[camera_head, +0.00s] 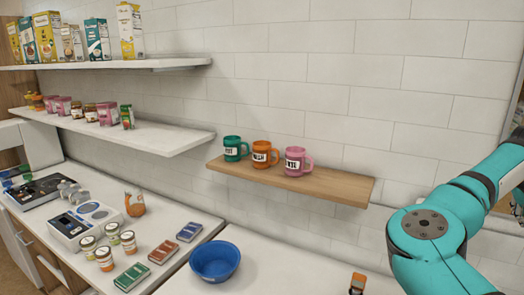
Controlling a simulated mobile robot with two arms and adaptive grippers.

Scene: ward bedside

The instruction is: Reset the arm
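A teal arm of mine (430,235) with a dark grey round joint cap comes in at the lower right. It bends at the joint, with one link rising to the right edge and another running down to the bottom edge. Its gripper is out of the picture or hidden. No arm shows on the left side, and neither of my grippers can be made out.
A wooden shelf (325,189) with green (234,148), orange (264,154) and pink mugs (297,161) is left of the arm. A blue bowl (214,261), jars and small boxes stand on the white counter (262,270). White shelves (150,136) hold cartons and cups.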

